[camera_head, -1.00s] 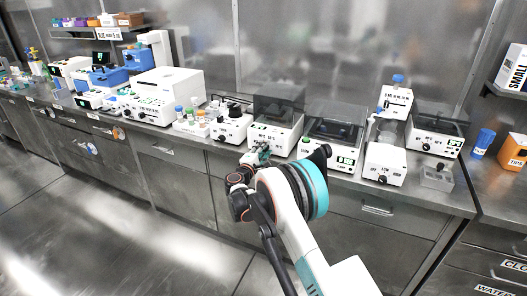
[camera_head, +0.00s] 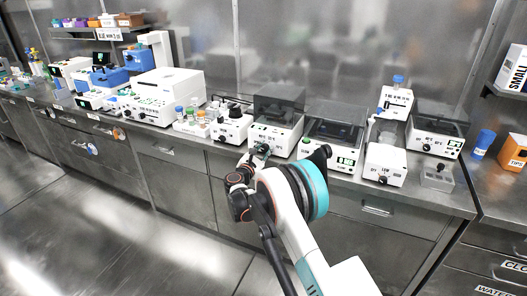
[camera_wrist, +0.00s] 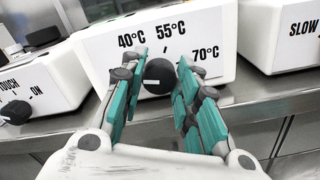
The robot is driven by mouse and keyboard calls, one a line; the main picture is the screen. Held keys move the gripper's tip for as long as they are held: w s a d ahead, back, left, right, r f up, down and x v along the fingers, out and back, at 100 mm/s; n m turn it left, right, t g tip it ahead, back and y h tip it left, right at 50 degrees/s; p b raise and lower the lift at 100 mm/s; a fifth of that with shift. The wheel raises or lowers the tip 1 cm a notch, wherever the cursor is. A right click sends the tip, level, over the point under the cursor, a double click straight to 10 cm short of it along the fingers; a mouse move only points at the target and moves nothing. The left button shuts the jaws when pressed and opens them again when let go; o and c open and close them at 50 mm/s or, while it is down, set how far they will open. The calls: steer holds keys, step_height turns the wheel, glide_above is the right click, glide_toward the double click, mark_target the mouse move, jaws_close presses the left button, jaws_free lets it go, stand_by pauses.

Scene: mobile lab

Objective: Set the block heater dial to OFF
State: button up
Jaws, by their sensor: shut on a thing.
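The block heater is a white box with a dark see-through lid (camera_head: 280,107). Its front in the wrist view (camera_wrist: 222,52) carries the marks 40°C, 55°C and 70°C; no OFF mark can be read. Its round black dial (camera_wrist: 160,84) has a white strip on its face, lying nearly level. My gripper (camera_wrist: 159,66) has its teal-padded fingers on either side of the dial and is shut on it. The left finger hides part of the panel below the 40°C mark. In the head view my gripper (camera_head: 262,150) is at the heater's front, and the dial is hidden.
A white device with a TOUCH/ON knob (camera_wrist: 18,112) stands close on the left. Another white box marked SLOW (camera_wrist: 284,35) stands on the right. More instruments line the steel bench. The floor (camera_head: 60,215) left of my arm is clear.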

steer(key=shift+n, duration=0.6)
steer(key=o, duration=1.1)
steer(key=shift+c, duration=0.2)
steer(key=shift+s+a, duration=0.1)
steer(key=v, duration=1.1)
steer(key=shift+s, duration=0.4)
steer(key=shift+a, duration=0.1)
